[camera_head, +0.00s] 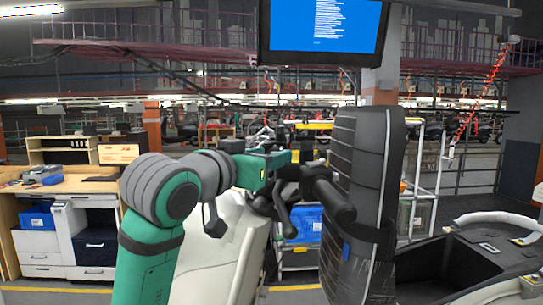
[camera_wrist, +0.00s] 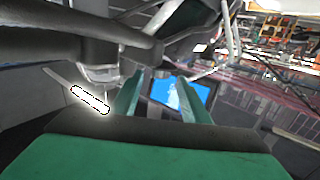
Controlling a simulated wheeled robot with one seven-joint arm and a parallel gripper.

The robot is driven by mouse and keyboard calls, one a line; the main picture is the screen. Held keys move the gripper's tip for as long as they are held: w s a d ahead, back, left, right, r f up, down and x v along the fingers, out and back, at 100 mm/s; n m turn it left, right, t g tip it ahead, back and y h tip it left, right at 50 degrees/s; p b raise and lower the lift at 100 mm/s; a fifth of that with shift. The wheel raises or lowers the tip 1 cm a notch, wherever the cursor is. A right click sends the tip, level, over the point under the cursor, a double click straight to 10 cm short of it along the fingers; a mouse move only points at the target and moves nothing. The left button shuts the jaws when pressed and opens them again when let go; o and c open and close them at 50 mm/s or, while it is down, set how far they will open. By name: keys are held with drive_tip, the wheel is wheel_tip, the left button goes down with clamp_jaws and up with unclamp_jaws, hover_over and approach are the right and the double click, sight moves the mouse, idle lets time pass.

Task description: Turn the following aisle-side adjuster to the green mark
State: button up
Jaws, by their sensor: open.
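A thick dark bar (camera_wrist: 75,32) crosses the upper left there, close to the fingers. I cannot make out which part is the aisle-side adjuster, and no green mark can be told apart. I cannot tell whether my gripper touches anything.
A cream panel (camera_head: 218,262) is below my gripper. A blue crate (camera_head: 301,226) stands behind it. A wooden desk (camera_head: 72,187) with drawers is at left. A dark tray-like unit (camera_head: 465,262) fills the lower right. A blue screen (camera_head: 322,25) hangs above.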

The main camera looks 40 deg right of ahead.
drive_tip(key=v, duration=0.9)
drive_tip(key=shift+a, duration=0.2)
drive_tip(key=shift+s, duration=0.1)
